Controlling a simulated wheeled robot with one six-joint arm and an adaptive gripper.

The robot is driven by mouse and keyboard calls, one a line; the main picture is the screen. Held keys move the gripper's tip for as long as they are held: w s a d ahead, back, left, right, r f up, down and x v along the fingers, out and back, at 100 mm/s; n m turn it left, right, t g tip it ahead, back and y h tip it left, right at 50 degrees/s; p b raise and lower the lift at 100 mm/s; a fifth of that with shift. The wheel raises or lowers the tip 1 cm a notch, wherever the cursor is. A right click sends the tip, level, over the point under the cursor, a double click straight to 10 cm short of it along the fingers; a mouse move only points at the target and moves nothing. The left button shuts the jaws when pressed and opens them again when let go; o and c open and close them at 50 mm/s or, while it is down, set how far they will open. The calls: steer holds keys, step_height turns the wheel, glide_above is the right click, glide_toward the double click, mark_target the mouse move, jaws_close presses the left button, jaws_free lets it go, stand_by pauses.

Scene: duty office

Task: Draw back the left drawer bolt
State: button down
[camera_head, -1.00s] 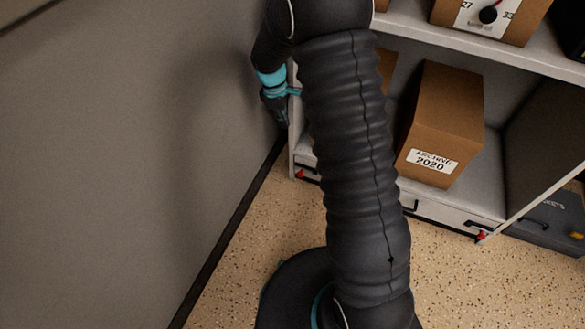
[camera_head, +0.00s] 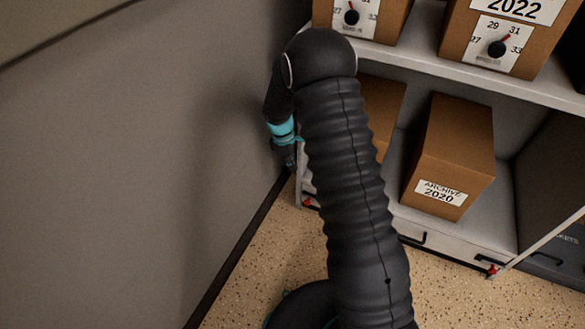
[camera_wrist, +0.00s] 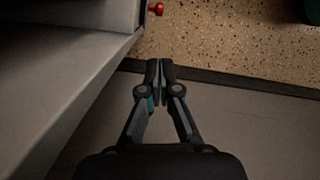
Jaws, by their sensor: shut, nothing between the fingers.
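The left drawer bolt shows as a small red knob (camera_head: 307,202) low on the left end of the shelf unit's drawer front, close to the wall. In the wrist view the red knob (camera_wrist: 157,8) is at the top edge, beyond my fingertips and apart from them. My gripper (camera_wrist: 160,65) is shut and empty, its two fingers together. In the head view my gripper (camera_head: 290,163) hangs between the wall and the shelf's left end, above the knob, partly hidden. My arm covers much of the left part of the drawer front.
A grey wall (camera_head: 120,170) runs close along the left. The shelf (camera_head: 470,225) holds an ARCHIVE 2020 box (camera_head: 450,150), and dial boxes stand above. A drawer handle (camera_head: 412,241) and another red knob (camera_head: 491,270) are to the right. Speckled floor (camera_head: 250,260) is free in front.

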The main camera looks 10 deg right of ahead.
mark_target(308, 201)
step_height(308, 201, down, 17)
steer(key=s+d+b, duration=0.1)
steer(key=d, duration=0.1)
steer(key=shift+s+d+r, duration=0.15)
steer(key=shift+d+r, duration=0.05)
steer(key=shift+d, duration=0.2)
steer(key=shift+s, duration=0.1)
